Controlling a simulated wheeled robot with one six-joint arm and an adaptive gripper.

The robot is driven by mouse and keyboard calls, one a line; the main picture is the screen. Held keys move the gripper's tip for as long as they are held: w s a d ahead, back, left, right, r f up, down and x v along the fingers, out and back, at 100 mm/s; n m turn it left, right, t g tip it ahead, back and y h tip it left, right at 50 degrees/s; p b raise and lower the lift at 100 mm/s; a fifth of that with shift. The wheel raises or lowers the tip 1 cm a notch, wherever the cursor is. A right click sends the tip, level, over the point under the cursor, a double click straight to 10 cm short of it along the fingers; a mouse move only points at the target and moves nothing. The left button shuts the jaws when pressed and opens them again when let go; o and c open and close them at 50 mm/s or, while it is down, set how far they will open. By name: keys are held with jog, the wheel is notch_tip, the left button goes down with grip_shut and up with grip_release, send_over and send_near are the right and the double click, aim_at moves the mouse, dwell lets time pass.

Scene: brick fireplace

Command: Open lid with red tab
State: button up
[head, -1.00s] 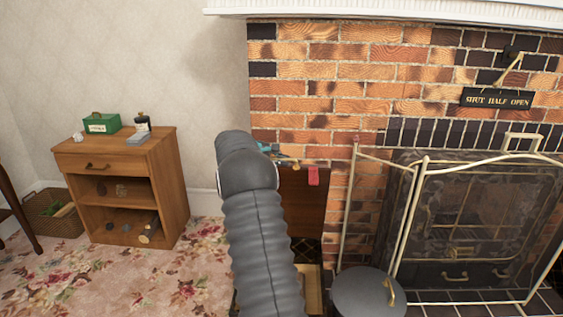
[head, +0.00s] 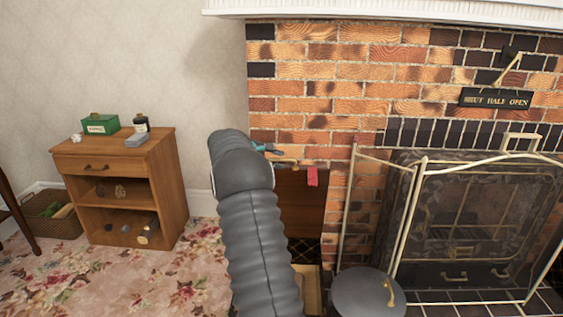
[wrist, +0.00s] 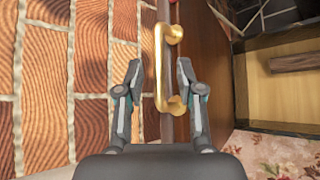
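The lid (head: 302,205) is a brown wooden panel standing raised against the brick wall in the head view. The red tab (head: 312,177) hangs at its top right; a sliver of red shows at the wrist view's top edge. A brass handle (wrist: 160,65) is on the lid's edge in the wrist view. My gripper (wrist: 160,70) is open, with its fingers apart on either side of the handle's near end. I cannot tell whether they touch it. In the head view my arm hides part of the lid and most of my gripper (head: 268,149).
The open box (wrist: 285,85) holds a piece of wood (wrist: 298,62). The brick wall (wrist: 100,60) is close on the gripper's left. A round dark-lidded container (head: 360,300) and a brass-framed fire screen (head: 420,190) stand right. A wooden cabinet (head: 165,170) stands left.

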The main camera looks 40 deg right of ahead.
jog(key=v, duration=1)
